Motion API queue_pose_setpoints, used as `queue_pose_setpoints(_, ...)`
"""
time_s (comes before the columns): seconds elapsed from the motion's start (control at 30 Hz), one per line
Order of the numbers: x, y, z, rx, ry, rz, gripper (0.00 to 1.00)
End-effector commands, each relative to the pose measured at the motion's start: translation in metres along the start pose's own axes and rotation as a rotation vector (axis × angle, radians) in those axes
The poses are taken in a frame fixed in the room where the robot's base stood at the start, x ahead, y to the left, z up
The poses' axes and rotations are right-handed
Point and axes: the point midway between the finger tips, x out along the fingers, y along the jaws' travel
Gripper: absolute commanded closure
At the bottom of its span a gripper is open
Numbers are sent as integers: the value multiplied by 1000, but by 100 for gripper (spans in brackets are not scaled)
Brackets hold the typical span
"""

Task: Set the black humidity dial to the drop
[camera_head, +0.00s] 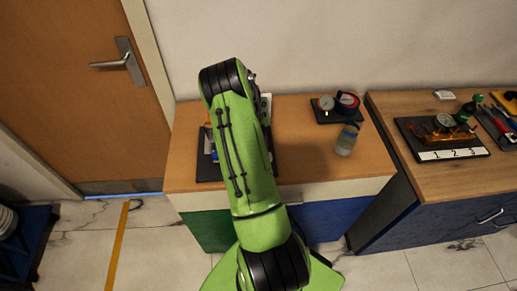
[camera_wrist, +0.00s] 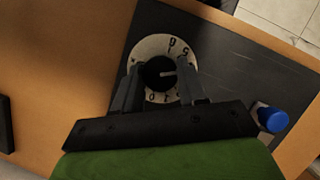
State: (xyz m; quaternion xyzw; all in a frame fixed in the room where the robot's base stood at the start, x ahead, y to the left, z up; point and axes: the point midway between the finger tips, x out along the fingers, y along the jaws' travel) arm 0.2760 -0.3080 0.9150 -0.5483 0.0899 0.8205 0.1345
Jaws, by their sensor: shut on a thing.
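The black humidity dial (camera_wrist: 154,71) shows in the wrist view as a round black knob on a pale ring (camera_wrist: 152,45) with dark marks. A short white pointer line on the knob points to the right in the picture. My gripper (camera_wrist: 161,77) is shut on the knob, with one finger on each side. The ring's lower part is partly covered by the fingers. Its marks are small and I cannot tell which one is the drop. In the head view my green arm hides the dial and the gripper.
The dial sits on a dark panel (camera_wrist: 225,62) with a blue knob or cap (camera_wrist: 272,119) to its right. On the wooden worktop (camera_head: 305,165) stand a gauge board (camera_head: 325,117) and a bottle (camera_head: 346,141). A second bench (camera_head: 385,108) at the right holds another gauge board and tools.

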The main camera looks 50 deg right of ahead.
Motion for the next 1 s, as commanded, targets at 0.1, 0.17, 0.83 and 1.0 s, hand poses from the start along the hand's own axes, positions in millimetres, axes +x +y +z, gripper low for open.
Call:
queue_pose_setpoints(0.1, -1, 0, -1, 0, 3, 1, 89)
queue_pose_setpoints(0.17, -1, 0, -1, 0, 3, 1, 89)
queue_pose_setpoints(0.83, -22, 0, -1, 1, 5, 1, 33)
queue_pose_setpoints(1.0, -70, 1, -1, 0, 7, 2, 33)
